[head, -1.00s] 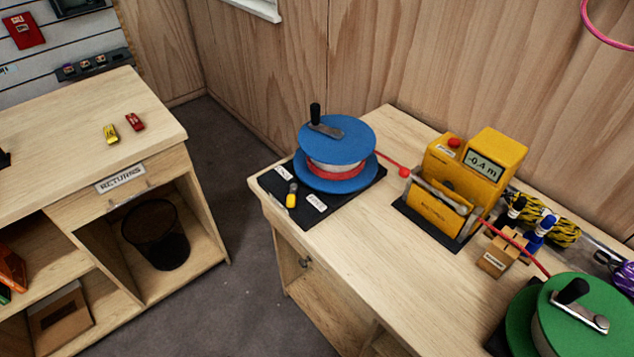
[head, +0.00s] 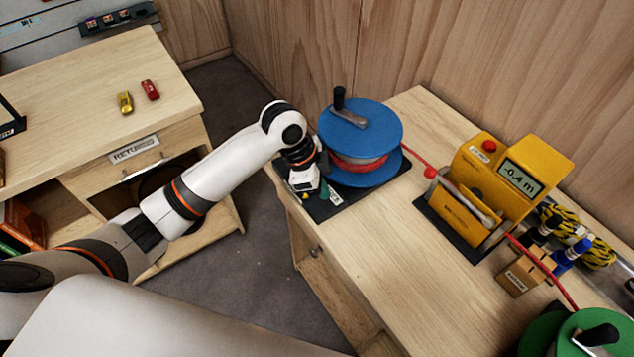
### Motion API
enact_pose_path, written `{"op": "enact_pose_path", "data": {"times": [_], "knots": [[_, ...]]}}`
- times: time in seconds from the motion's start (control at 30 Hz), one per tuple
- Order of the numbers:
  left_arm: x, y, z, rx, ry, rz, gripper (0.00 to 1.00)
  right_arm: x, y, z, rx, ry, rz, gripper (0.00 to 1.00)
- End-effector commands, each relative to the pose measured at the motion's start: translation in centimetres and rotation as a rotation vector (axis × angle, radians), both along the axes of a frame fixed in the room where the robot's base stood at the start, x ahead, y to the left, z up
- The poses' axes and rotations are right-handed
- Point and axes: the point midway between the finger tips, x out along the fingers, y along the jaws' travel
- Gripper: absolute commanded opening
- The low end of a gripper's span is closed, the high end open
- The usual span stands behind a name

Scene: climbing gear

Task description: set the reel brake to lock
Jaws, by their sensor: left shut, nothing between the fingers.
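The blue reel (head: 360,125) with its black-knobbed crank stands on a dark base plate (head: 378,187) at the table's left end. Red rope is wound on it and runs right. My left gripper (head: 318,199) is at the front left of the reel, over the base plate where the brake lever sits. It is shut with nothing seen between its fingers. The gripper and wrist hide most of the brake lever; a small yellow bit (head: 305,196) shows beside the gripper. The lever's setting cannot be read. My right gripper is not in view.
A yellow meter (head: 480,195) reading -0.4 m stands right of the reel. A green reel (head: 570,335), a wooden block with markers (head: 522,275) and yellow-black rope (head: 590,245) lie further right. The returns counter (head: 70,110) stands at left, with a floor gap between.

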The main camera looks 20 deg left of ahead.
Motion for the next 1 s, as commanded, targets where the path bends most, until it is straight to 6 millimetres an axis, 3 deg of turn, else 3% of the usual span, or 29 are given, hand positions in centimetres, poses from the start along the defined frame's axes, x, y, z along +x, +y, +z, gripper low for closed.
{"op": "enact_pose_path", "data": {"times": [0.03, 0.13, 0.4, 0.77, 1.0], "knots": [[1.2, 0.8, 1.1, 0.013, -0.005, -0.027, 0.0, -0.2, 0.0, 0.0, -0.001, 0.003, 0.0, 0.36], [2.5, 1.7, 2.6, 0.021, -0.002, -0.073, 0.0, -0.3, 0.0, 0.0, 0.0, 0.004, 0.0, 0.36], [3.6, 2.5, 4.0, 0.023, 0.002, -0.113, 0.0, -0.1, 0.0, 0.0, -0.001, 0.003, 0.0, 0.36], [3.6, 2.3, 3.7, 0.022, 0.004, -0.112, 0.0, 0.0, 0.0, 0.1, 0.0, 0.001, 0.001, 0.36], [3.7, 1.1, 0.3, 0.021, 0.007, -0.111, 0.0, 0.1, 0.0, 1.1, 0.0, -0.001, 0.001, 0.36]]}}
